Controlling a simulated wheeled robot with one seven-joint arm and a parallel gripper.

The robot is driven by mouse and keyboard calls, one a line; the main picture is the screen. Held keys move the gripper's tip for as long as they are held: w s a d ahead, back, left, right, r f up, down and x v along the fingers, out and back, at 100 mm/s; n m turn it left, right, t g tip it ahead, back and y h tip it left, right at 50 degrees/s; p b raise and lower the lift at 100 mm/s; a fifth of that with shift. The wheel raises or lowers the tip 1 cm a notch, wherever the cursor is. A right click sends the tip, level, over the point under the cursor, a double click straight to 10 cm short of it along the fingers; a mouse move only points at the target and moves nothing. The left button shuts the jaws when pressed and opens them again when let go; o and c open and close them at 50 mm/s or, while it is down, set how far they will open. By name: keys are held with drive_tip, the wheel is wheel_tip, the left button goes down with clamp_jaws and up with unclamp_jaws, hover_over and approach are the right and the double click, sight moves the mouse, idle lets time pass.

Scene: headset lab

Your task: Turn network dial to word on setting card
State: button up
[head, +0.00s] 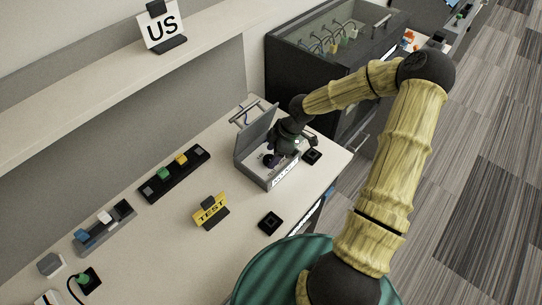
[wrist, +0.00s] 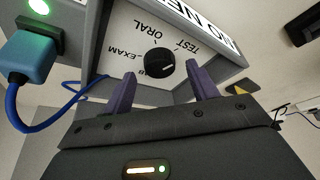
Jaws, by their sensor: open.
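The network dial (wrist: 159,62) is a round black knob on a white panel in the wrist view, with the words ORAL, TEST and one ending in EXAM around it, seen upside down. I cannot tell for sure which word its pointer faces. The panel belongs to a grey box (head: 246,152) on the bench in the head view. The yellow setting card (head: 210,209) reads TEST and stands in front of the box. My gripper (wrist: 163,84) is open, its purple fingers apart on either side of the dial's near side, with nothing between them. My arm partly hides the box in the head view.
A blue plug (wrist: 30,62) with a cable sits beside the panel under a green light. Black square pads (head: 270,222) lie on the bench (head: 165,235). A black strip with coloured blocks (head: 174,174) stands left.

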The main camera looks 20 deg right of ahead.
drive_tip(key=shift+x, duration=0.8)
drive_tip(key=c, duration=1)
drive_tip(key=shift+m+t+b, duration=0.3)
drive_tip(key=shift+m+b, duration=0.15)
drive_tip(key=shift+m, duration=0.25)
drive_tip(key=o, duration=1)
